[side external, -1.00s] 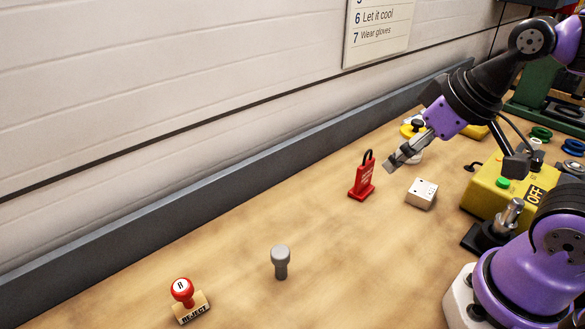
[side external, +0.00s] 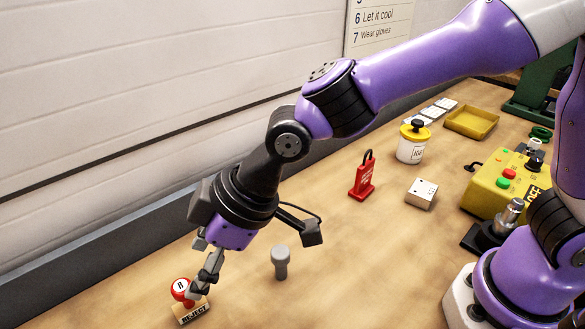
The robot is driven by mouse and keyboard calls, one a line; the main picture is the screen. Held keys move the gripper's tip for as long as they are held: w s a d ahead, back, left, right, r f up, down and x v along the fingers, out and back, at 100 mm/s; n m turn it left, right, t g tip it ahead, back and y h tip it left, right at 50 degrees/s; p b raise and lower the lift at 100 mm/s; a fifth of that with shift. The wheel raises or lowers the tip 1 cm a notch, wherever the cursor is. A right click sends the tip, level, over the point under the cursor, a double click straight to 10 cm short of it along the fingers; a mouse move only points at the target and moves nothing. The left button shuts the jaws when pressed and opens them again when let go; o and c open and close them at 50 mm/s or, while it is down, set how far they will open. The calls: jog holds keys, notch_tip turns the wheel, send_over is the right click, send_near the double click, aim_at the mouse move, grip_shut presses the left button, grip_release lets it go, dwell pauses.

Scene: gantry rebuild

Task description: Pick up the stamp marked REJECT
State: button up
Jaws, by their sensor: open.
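The REJECT stamp (side external: 193,312) stands upright on the wooden bench at the lower left, with a round red handle topped by a white disc marked R and a wooden base lettered REJECT. My gripper (side external: 200,287) is open and close beside the stamp's handle, on its right side in the picture. One finger hides part of the handle's right edge. I cannot tell whether the fingers touch the stamp or reach around it.
A grey knobbed peg (side external: 280,262) stands just right of my gripper. A dark ledge runs along the wall.

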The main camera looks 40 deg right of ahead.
aim_at(182, 285)
jog(key=x, duration=0.7)
jog(key=shift+w+f, duration=0.2)
jog(key=shift+w, duration=0.15)
grip_shut()
